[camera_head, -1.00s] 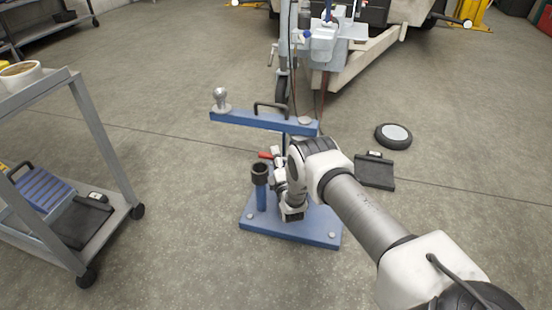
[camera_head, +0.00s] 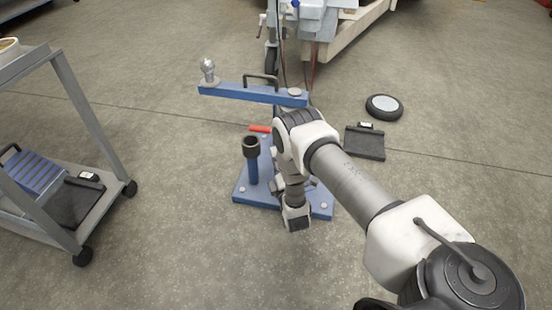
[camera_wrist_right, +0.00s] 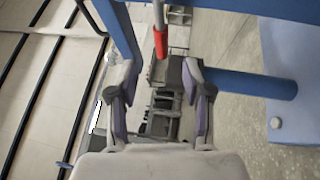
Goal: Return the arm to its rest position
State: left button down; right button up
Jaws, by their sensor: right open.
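My right arm (camera_head: 350,185) reaches in from the lower right of the head view, with its wrist bent down over the blue base of a stand. The wrist hides my right gripper's fingers there. In the right wrist view my right gripper (camera_wrist_right: 158,82) is open, with nothing held between its fingers. A red-handled lever (camera_head: 260,128) shows left of the arm in the head view. The red grip (camera_wrist_right: 160,42) also shows beyond and between the fingertips in the right wrist view, apart from them. My left gripper is not in view.
The blue stand (camera_head: 250,94) has a top beam with a ball hitch and a base plate (camera_head: 246,190) with an upright socket (camera_head: 251,160). A grey cart (camera_head: 95,110) stands left. The foreground floor is clear.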

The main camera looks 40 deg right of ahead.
dwell(0.3)
jog(key=w+a+r+y+p, duration=0.1)
jog(key=a+r+p, duration=0.2)
jog(key=r, duration=0.2)
jog(key=a+r+y+p, duration=0.1)
jog(key=a+r+p, duration=0.15)
jog(key=r, duration=0.25)
jog(key=s+a+f+m+g+y+p, duration=0.2)
jog(key=s+a+f+g, duration=0.15)
jog(key=s, duration=0.25)
jog(key=s+a+f+m+g+y+p, duration=0.2)
jog(key=s+a+g, duration=0.25)
jog(key=s, duration=0.25)
jog(key=s+a+f+m+g+y, duration=0.1)
jog(key=s+m+g, duration=0.4)
jog(key=s, duration=0.6)
jog(key=s+a+f+m+g, duration=0.15)
jog(key=s+m+g, duration=0.4)
jog(key=s, duration=0.65)
notch_tip(320, 180, up, 38)
jog(key=p, duration=3.8)
jog(key=shift+w+d+f+m, duration=0.15)
jog(key=shift+w+m, duration=0.05)
jog(key=shift+m, duration=0.25)
